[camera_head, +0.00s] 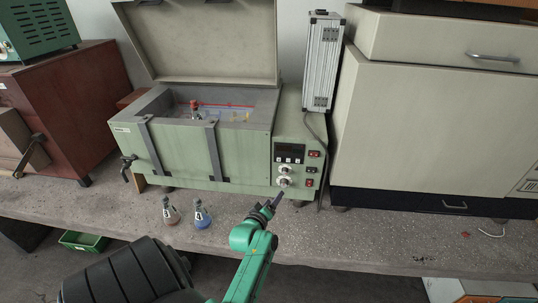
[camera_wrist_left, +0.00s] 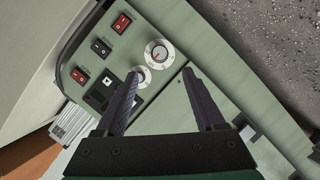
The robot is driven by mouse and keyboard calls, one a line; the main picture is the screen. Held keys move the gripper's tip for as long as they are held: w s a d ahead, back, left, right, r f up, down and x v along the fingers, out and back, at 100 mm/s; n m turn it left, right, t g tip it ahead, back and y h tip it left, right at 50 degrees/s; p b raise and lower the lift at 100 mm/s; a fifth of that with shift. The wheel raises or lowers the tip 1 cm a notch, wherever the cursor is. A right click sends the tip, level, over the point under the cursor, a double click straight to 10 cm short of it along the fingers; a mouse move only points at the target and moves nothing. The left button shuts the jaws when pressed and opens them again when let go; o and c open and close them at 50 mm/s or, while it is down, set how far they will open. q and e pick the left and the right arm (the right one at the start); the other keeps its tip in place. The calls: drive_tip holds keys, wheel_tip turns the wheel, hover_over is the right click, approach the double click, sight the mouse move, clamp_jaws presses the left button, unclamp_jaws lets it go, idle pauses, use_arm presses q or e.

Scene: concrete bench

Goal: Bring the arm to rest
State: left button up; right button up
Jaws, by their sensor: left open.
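My left arm is green and reaches up from the bottom of the head view. Its left gripper (camera_head: 271,204) is in front of the lower right part of a green water bath (camera_head: 240,158), near the control panel. In the left wrist view the two dark fingers (camera_wrist_left: 165,98) are spread apart with nothing between them. A white knob with a red mark (camera_wrist_left: 159,53) and a smaller knob (camera_wrist_left: 142,76) lie beyond the fingers. I cannot tell whether a fingertip touches the smaller knob. My right gripper is not in view.
The bath's lid (camera_head: 200,45) is raised; a red-capped flask (camera_head: 195,106) shows inside. Flasks with red (camera_head: 170,210) and blue liquid (camera_head: 202,213) stand on the bench before it. A silver case (camera_head: 321,60) and a large beige cabinet (camera_head: 430,110) stand right. Bench at right front is mostly clear.

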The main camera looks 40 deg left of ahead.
use_arm(q)
drive_tip(key=v, duration=0.3)
drive_tip(key=shift+s+d+r, duration=0.15)
drive_tip(key=shift+s, duration=0.15)
drive_tip(key=s+d+f+m+g+h+b, duration=0.25)
drive_tip(key=d+f, duration=0.25)
drive_tip(key=f, duration=0.5)
drive_tip(key=s+d+f+m+g+h+b, duration=0.1)
drive_tip(key=s+d+f+m, duration=0.3)
drive_tip(key=f, duration=0.5)
drive_tip(key=s+d+f+m+g+h+b, duration=0.1)
drive_tip(key=s+d+f+m+g+h, duration=0.3)
drive_tip(key=f, duration=0.6)
drive_tip(key=s+f+m+g+y+b, duration=0.1)
drive_tip(key=s+f+m+g, duration=0.1)
drive_tip(key=s+f, duration=0.5)
drive_tip(key=s+f+m+g+y+b, duration=0.1)
drive_tip(key=s+f+m+g, duration=0.2)
drive_tip(key=s+f, duration=0.4)
drive_tip(key=s+m, duration=0.1)
drive_tip(key=s, duration=0.8)
drive_tip(key=shift+f+b, duration=0.3)
drive_tip(key=shift+f, duration=0.1)
